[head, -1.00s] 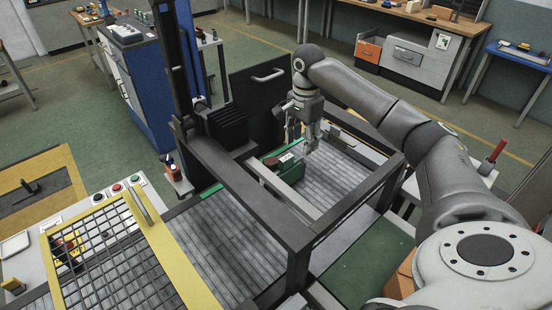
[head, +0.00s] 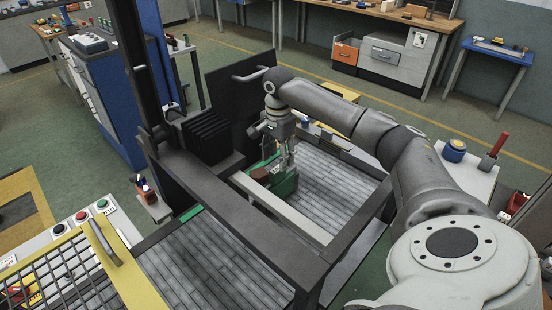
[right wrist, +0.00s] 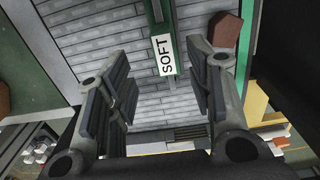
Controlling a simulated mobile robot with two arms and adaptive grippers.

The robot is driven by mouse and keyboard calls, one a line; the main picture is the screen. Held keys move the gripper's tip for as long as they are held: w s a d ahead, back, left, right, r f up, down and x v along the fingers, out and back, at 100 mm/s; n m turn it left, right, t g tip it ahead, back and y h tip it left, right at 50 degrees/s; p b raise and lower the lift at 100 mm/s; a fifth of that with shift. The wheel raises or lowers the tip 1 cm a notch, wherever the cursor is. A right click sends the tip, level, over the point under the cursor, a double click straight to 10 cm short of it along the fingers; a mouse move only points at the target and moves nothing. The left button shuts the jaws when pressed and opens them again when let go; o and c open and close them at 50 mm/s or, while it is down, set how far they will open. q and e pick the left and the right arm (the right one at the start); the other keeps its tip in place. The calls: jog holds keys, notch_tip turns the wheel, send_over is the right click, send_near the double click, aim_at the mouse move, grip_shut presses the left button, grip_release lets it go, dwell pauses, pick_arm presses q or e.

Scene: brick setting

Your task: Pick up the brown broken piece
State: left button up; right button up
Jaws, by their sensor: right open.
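In the right wrist view the brown piece (right wrist: 227,31) lies beside the green holder marked SOFT (right wrist: 173,45), at the upper right, outside the right-hand finger. My right gripper (head: 286,158) points down just over the holder. Its fingers (right wrist: 163,78) are apart with nothing held between them, and the SOFT label shows in the gap. My left gripper is not in view.
A dark frame (head: 235,215) with thick bars surrounds the slatted bed (head: 325,185). A black panel with a handle (head: 252,73) stands behind the gripper. A yellow-edged mesh guard (head: 85,275) and push buttons (head: 80,216) are at the lower left.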

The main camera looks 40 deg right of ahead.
aim_at(277, 169)
jog(key=shift+s+f, duration=0.25)
jog(key=shift+f, duration=0.9)
jog(key=f+p, duration=0.1)
jog(key=f, duration=0.1)
jog(key=w+f+p, duration=0.1)
jog(key=f, duration=0.1)
jog(key=shift+d+f, duration=0.1)
jog(key=shift+d, duration=0.05)
jog(key=shift+f, duration=0.55)
grip_shut()
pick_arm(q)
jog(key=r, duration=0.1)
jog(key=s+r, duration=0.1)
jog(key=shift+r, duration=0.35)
